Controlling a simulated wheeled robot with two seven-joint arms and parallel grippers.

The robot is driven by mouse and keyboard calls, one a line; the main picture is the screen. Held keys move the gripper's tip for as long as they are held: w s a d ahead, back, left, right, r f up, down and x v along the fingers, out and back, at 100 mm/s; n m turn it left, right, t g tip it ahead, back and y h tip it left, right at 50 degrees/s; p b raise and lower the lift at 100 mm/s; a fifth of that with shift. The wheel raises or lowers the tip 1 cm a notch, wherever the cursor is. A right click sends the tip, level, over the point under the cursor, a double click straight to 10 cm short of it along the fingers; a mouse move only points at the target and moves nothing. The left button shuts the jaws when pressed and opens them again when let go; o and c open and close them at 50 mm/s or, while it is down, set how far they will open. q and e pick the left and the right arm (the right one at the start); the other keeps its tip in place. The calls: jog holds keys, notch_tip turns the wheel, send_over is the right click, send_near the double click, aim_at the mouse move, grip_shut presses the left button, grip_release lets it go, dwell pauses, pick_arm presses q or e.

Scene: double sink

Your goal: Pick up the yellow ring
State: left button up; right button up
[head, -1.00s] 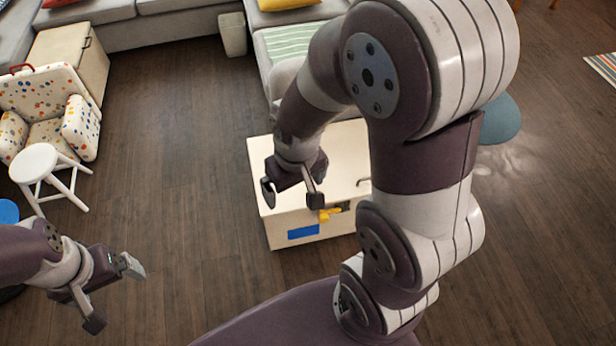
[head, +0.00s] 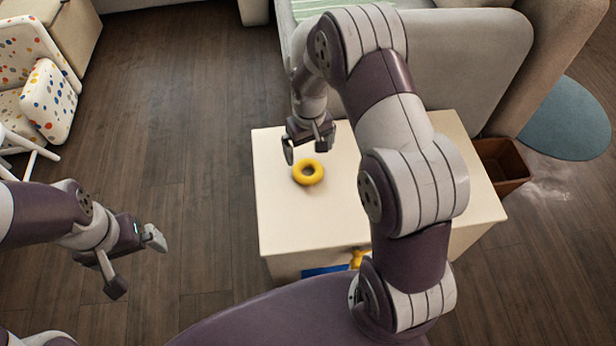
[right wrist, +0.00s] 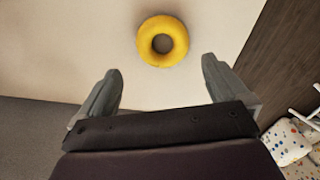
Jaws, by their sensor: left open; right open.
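The yellow ring (head: 308,172) lies flat on the cream top of a low cabinet (head: 285,225), near its far left part. In the right wrist view the ring (right wrist: 163,56) shows whole, ahead of the fingers and centred between them. My right gripper (head: 307,150) is open and empty, just beyond the ring in the head view and apart from it; its fingers also show in the right wrist view (right wrist: 160,92). My left gripper (head: 136,262) is open and empty over the floor, left of the cabinet.
A grey sofa (head: 470,60) stands behind the cabinet. A brown bin (head: 502,165) is at its right. A yellow tap-like piece (head: 357,259) and a blue panel (head: 325,270) are on the cabinet's front. A spotted armchair (head: 45,100) is at far left. The floor between is clear.

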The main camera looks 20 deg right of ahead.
aim_at(308, 175)
jog(key=f+b, duration=0.2)
jog(key=f, duration=0.2)
jog(key=f+b, duration=0.2)
jog(key=f, duration=0.1)
jog(key=shift+s+a+f, duration=0.2)
jog(key=shift+f, duration=0.2)
jog(key=shift+r, duration=0.1)
jog(key=c, duration=0.8)
jog(key=shift+c, duration=0.2)
jog(key=shift+r, duration=0.15)
